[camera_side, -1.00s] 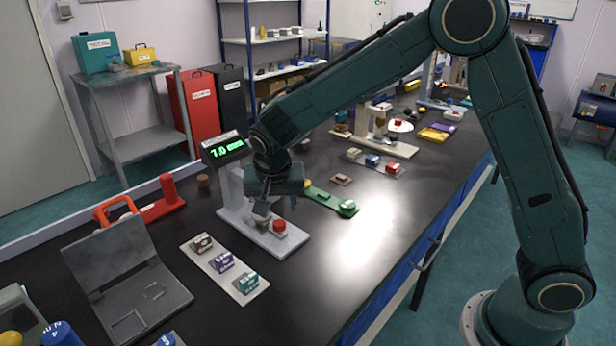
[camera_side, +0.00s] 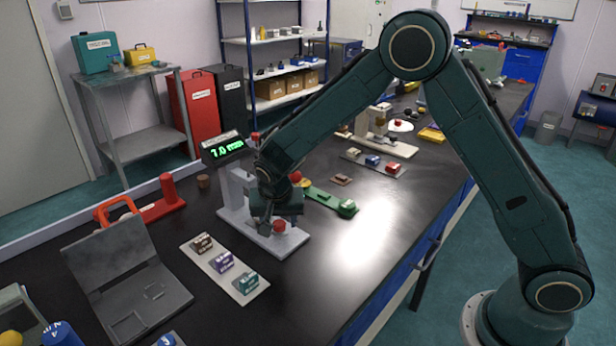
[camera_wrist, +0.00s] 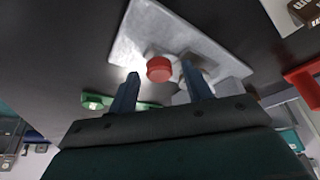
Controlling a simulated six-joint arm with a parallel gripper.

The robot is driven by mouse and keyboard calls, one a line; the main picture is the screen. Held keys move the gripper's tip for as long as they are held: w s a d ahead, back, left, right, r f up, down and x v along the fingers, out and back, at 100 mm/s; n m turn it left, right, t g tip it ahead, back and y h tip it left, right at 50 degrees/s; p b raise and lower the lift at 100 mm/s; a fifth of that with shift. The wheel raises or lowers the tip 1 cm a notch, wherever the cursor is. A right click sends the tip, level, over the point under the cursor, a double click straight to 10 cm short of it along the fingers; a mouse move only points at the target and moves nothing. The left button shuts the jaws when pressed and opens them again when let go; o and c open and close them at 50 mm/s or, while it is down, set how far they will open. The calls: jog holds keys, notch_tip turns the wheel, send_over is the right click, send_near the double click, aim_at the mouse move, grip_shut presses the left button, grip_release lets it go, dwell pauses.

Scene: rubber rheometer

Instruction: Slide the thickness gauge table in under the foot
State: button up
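The thickness gauge is a grey stand (camera_side: 236,207) with a lit green display (camera_side: 226,148) reading 7.0 mm. A round red knob (camera_side: 279,227) stands on the front of its flat grey base, and the knob (camera_wrist: 160,69) also shows in the wrist view. My gripper (camera_side: 265,226) is low over the base, pointing down. In the wrist view my gripper (camera_wrist: 160,72) is open, its two fingers either side of the knob in the picture, with gaps on both sides. The gauge's foot and most of its table are hidden behind my gripper in the side view.
A pale strip with several labelled blocks (camera_side: 208,260) lies in front of the gauge. A green holder (camera_side: 345,208) lies close at its right. A red stand (camera_side: 166,203) and a grey open case (camera_side: 125,265) are at left.

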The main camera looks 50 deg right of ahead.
grip_shut()
jog(key=shift+w, duration=1.95)
jog(key=shift+o, duration=0.4)
grip_release()
jog(key=shift+r, duration=0.15)
jog(key=v, duration=1.3)
jog(key=shift+r, duration=0.25)
jog(key=shift+s+a+r, duration=0.1)
jog(key=shift+s, duration=0.1)
